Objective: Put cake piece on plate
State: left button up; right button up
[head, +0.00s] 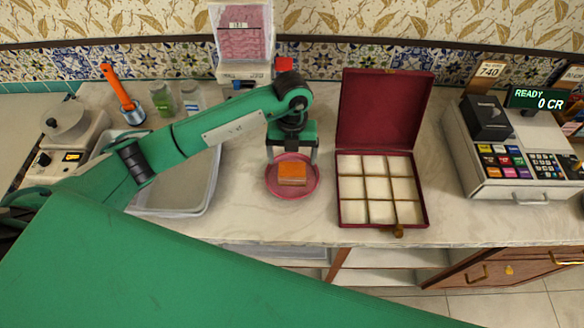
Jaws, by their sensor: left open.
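The cake piece (292,173) is a small orange-brown block. It sits on the pink plate (273,187), near its middle, on the marble counter. My left gripper (292,158) points down just above and behind the cake piece, with its fingers apart. The fingertips are small in the picture, and I see no gap closed on the cake. My right gripper is not in view.
An open dark red box (384,222) with white compartments stands right of the plate. A cash register (520,185) is at the far right. A grey tray (175,211) lies left, partly under my left arm. Jars (163,99) stand behind it. The counter front edge is near the plate.

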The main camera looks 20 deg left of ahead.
aim_at(292, 165)
pick_arm(q)
notch_tip(292, 165, up, 7)
jog(key=b, duration=0.1)
jog(key=shift+w, duration=0.4)
jog(key=shift+a+f, duration=0.1)
jog(key=shift+f, duration=0.1)
